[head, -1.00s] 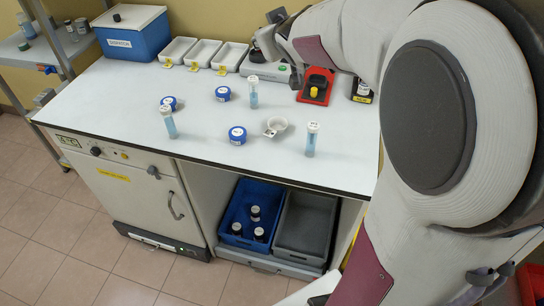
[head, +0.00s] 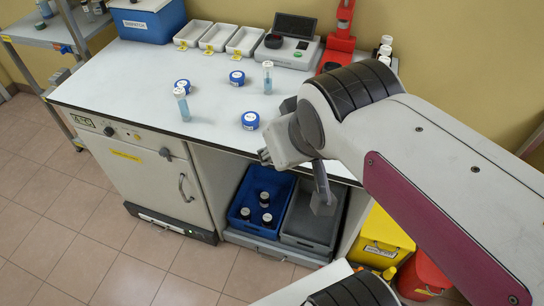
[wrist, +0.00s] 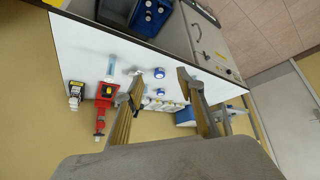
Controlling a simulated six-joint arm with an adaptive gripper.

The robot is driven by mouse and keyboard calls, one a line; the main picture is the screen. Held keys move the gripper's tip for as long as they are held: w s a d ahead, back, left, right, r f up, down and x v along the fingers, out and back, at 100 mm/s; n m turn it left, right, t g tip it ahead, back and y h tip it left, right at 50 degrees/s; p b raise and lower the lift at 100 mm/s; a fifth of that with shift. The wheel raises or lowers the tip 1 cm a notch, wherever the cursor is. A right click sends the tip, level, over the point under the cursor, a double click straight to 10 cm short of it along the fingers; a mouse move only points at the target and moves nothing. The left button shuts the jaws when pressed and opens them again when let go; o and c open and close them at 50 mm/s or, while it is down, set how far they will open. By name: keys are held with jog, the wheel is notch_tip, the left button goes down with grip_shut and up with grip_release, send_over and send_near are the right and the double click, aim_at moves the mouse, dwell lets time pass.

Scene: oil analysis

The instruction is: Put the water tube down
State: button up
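Tubes with pale blue contents stand upright on the white bench. One tube (head: 181,104) is at the front left and one tube (head: 267,77) is farther back. A third tube (wrist: 110,67) shows in the wrist view, and my arm hides it in the head view. I cannot tell which one is the water tube. My gripper (wrist: 160,76) is open in the wrist view, its fingers wide apart with nothing held between them. In the head view it is above the front right of the bench, and the fingertips are hard to make out.
Blue-capped jars (head: 250,120) stand mid-bench, with white trays (head: 193,33) and an instrument (head: 289,50) behind. Below are a blue crate (head: 240,190) and a grey crate (head: 305,232).

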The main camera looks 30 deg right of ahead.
jog(key=shift+g+y, duration=0.5)
jog(key=s+a, duration=0.1)
jog(key=s+f, duration=0.1)
jog(key=s, duration=0.1)
jog(key=s+a+f, duration=0.1)
jog(key=s, duration=0.1)
jog(key=shift+a, duration=0.35)
jog(key=shift+w, duration=0.1)
dwell(1.1)
jog(key=n+t+y, duration=0.1)
jog(key=t, duration=0.8)
send_over(182, 102)
jog(key=s+d, duration=0.3)
jog(key=s, duration=0.5)
notch_tip(182, 102, down, 8)
jog(key=f+t, duration=0.1)
jog(key=f, duration=0.1)
jog(key=w+a+f+t, duration=0.1)
jog(key=f, duration=0.1)
jog(key=w+a+f, duration=0.1)
jog(key=f, duration=0.1)
jog(key=shift+w+f+n+t+y, duration=0.1)
jog(key=shift+f+n+t+y, duration=0.2)
jog(key=shift+f+t+y, duration=0.1)
jog(key=shift+a+f, duration=0.1)
jog(key=shift+f, duration=0.5)
jog(key=shift+t, duration=0.3)
